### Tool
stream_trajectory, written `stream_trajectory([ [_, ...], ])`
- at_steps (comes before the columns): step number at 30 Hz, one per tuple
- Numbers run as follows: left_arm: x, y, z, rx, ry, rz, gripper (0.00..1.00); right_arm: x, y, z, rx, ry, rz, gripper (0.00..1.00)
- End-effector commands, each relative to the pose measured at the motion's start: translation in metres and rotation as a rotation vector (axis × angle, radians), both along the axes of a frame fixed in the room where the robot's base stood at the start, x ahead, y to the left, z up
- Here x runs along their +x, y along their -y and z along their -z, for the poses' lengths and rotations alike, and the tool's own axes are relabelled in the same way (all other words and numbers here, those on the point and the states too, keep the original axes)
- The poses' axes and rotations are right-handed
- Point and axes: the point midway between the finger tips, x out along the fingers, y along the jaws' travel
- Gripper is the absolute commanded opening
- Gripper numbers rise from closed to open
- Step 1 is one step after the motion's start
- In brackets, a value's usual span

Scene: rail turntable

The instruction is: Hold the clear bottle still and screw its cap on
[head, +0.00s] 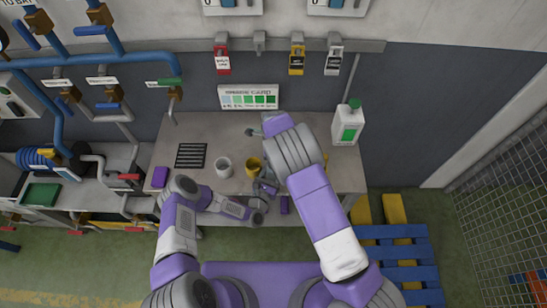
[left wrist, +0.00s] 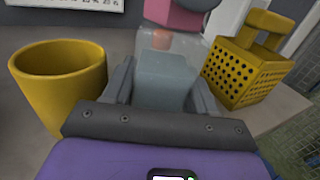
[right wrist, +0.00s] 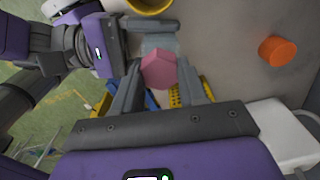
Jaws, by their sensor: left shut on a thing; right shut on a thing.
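The clear bottle (left wrist: 163,85) stands upright between the fingers of my left gripper (left wrist: 163,98), which is shut on its body. The pink cap (right wrist: 158,70) is between the fingers of my right gripper (right wrist: 160,85), which is shut on it. In the left wrist view the cap (left wrist: 172,14) is directly above the bottle's neck; I cannot tell whether it touches or is seated. In the right wrist view part of the bottle (right wrist: 160,42) shows beyond the cap. In the head view my right arm hides most of this.
A yellow mug (left wrist: 58,78) stands left of the bottle and a yellow perforated holder (left wrist: 245,72) right of it. An orange round piece (right wrist: 278,50) lies on the table.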

Motion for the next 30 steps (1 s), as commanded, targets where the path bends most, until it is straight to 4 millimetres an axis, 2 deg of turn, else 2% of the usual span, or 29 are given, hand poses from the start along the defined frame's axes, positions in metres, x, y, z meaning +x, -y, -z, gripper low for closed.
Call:
stream_trajectory([
  [3,0.000,0.000,0.000,0.001,-0.001,0.000,0.02,0.000,0.000,0.000,0.000,0.000,0.072,0.05],
  [7,0.000,0.000,0.000,0.001,-0.001,0.000,0.02,0.000,0.000,0.000,0.000,0.000,0.072,0.05],
  [8,0.000,0.000,0.000,0.001,-0.001,-0.001,0.02,0.000,0.000,0.000,0.000,0.000,0.072,0.45],
  [13,0.000,0.000,0.000,0.000,-0.001,-0.001,0.02,0.000,0.000,0.000,0.000,0.000,0.070,0.71],
  [23,0.000,0.000,0.000,0.000,-0.001,0.000,0.02,0.000,0.000,-0.003,0.000,0.001,0.069,0.72],
  [26,0.000,0.000,0.000,0.000,-0.001,0.000,0.02,0.001,-0.001,-0.012,0.001,0.003,0.068,0.72],
  [30,0.000,0.000,0.000,0.000,-0.001,0.000,0.02,0.001,-0.001,-0.039,0.003,0.004,0.069,0.72],
])
